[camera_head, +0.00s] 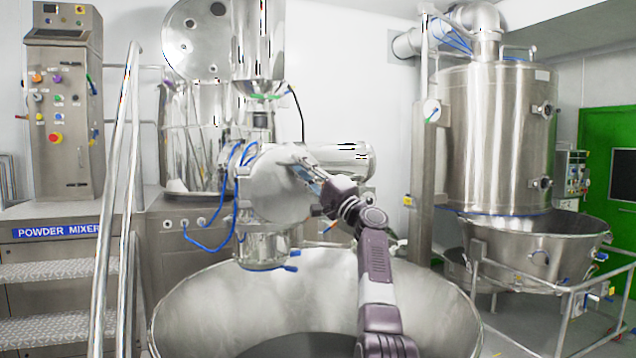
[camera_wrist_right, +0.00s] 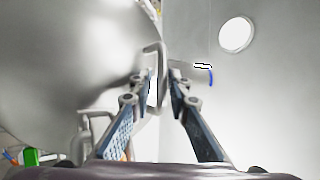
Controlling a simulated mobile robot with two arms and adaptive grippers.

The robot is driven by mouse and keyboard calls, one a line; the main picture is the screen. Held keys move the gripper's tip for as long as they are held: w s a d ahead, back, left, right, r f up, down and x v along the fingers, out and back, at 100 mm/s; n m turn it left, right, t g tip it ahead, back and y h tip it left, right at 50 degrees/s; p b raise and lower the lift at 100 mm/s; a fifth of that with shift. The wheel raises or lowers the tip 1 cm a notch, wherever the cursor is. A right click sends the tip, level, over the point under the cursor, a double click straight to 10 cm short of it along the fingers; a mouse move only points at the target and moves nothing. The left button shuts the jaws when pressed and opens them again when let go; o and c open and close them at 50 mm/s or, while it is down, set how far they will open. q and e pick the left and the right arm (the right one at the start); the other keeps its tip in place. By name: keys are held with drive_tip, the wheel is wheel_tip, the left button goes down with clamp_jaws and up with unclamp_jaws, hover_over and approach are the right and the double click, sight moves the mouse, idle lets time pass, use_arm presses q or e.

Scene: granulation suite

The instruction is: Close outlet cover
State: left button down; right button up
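The outlet cover (camera_head: 272,188) is a round steel lid on the mixer's outlet, above the large bowl in the head view. It fills the left of the right wrist view as a curved steel surface (camera_wrist_right: 65,65). A thin bent handle (camera_wrist_right: 161,58) stands out from its edge. My right gripper (camera_head: 306,168) is at the cover's right side. In the right wrist view its two fingers (camera_wrist_right: 162,76) are apart, with the handle between their tips. A gap shows beside the handle, so it does not look clamped. My left gripper is out of view.
A wide steel bowl (camera_head: 215,300) stands below the outlet. Blue hoses (camera_head: 213,240) hang left of the cover. Railings (camera_head: 118,200) and steps are at the left. A tall steel vessel (camera_head: 500,140) with a railed bowl stands at the right.

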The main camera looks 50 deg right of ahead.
drive_tip(key=v, duration=1.1)
drive_tip(key=shift+w+d, duration=0.1)
idle(0.5)
